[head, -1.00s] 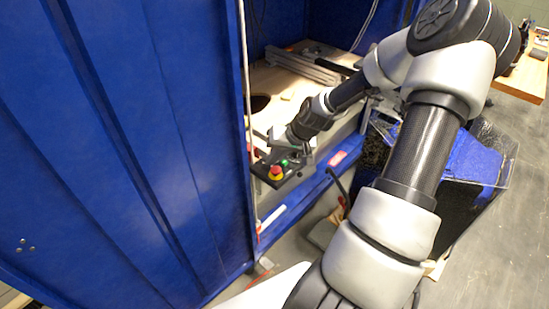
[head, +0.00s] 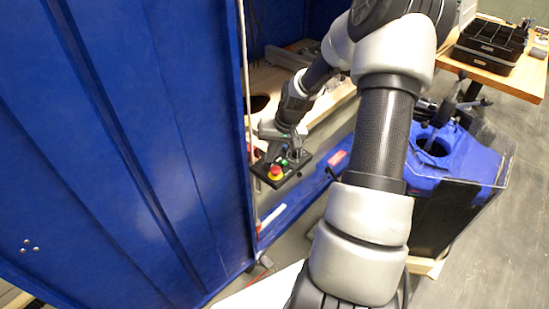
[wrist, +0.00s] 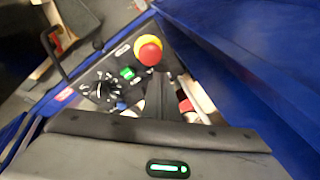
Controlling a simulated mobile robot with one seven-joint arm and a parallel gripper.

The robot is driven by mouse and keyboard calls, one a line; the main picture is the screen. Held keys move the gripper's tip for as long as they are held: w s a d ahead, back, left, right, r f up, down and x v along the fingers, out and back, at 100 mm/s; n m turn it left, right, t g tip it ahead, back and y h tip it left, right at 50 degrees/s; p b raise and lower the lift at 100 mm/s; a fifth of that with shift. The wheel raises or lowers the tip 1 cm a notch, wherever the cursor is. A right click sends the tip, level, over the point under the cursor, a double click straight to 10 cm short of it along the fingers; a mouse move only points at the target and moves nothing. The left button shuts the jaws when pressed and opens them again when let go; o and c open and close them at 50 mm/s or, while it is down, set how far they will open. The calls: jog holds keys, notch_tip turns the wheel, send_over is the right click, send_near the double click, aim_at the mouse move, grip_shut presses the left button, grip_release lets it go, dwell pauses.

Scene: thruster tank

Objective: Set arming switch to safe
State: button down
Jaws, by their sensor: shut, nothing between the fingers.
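A small dark control box (head: 300,171) shows in the head view at the tank's front edge. In the wrist view its face carries a red mushroom button (wrist: 150,52) on a yellow collar, a green button (wrist: 127,73), a blue part (wrist: 121,105) and a black rotary knob (wrist: 103,90) with white marks around it. The knob looks like the arming switch; its labels are too blurred to read. My gripper (wrist: 164,82) is shut and empty, over the panel, right of the knob and below the red button. I cannot tell whether it touches anything.
A tall blue panel (head: 110,140) stands close on the left. A wooden surface (head: 328,110) lies behind the box. A blue-topped black container (head: 455,170) under a clear cover stands at right. A table with black trays (head: 490,45) is farther back.

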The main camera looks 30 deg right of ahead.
jog(key=shift+w+a+r+g, duration=0.15)
jog(key=shift+w+g, duration=0.25)
jog(key=shift+g, duration=0.2)
jog(key=shift+w, duration=0.1)
jog(key=shift+w+a, duration=0.1)
jog(key=shift+w+r, duration=0.1)
jog(key=shift+w, duration=0.2)
jog(key=shift+r+p, duration=0.1)
jog(key=shift+p, duration=0.25)
jog(key=shift+r+p, duration=0.5)
jog(key=shift+r, duration=0.2)
jog(key=shift+r, duration=0.1)
